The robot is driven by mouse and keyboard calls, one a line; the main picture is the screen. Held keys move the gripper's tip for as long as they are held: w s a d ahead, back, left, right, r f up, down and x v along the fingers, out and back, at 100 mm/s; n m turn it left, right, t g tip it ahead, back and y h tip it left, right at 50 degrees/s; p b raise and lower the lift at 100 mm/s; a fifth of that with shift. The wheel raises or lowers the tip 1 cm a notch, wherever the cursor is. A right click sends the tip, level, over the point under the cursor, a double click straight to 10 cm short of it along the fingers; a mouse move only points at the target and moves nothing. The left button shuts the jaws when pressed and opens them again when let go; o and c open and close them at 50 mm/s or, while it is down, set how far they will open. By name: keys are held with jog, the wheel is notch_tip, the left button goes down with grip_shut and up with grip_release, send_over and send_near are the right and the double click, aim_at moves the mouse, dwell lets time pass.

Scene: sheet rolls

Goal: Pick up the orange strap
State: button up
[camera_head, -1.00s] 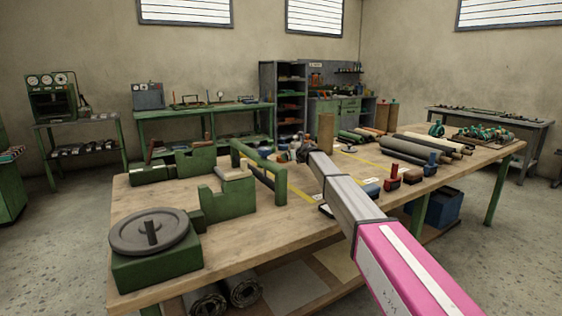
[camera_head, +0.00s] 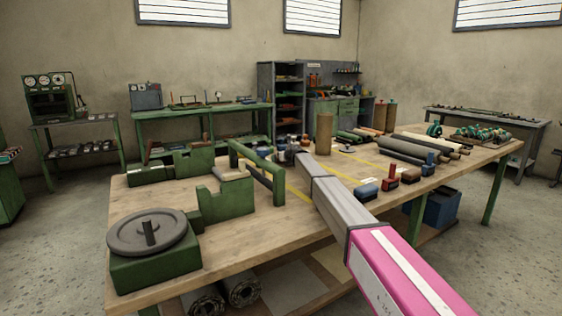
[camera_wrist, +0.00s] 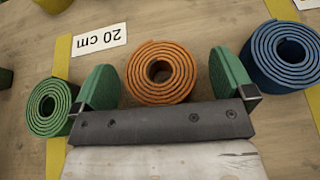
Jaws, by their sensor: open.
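The orange strap (camera_wrist: 161,72) is a rolled coil on the wooden table in the wrist view. My gripper (camera_wrist: 163,85) is open, with one green finger pad on each side of the orange coil. I cannot tell whether the pads touch it. A green coil (camera_wrist: 49,106) lies just left of the left finger, and a blue coil (camera_wrist: 283,55) lies right of the right finger. In the head view my arm hides the orange strap and the gripper tips.
A "20 cm" label (camera_wrist: 99,38) and yellow tape (camera_wrist: 62,56) lie by the coils. In the head view, a green bench frame (camera_head: 262,172) stands left of my arm, and red and blue blocks (camera_head: 390,180) stand right of it. Dark rolls (camera_head: 400,150) lie farther back.

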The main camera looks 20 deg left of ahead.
jog(key=c, duration=0.9)
jog(key=shift+c, duration=0.2)
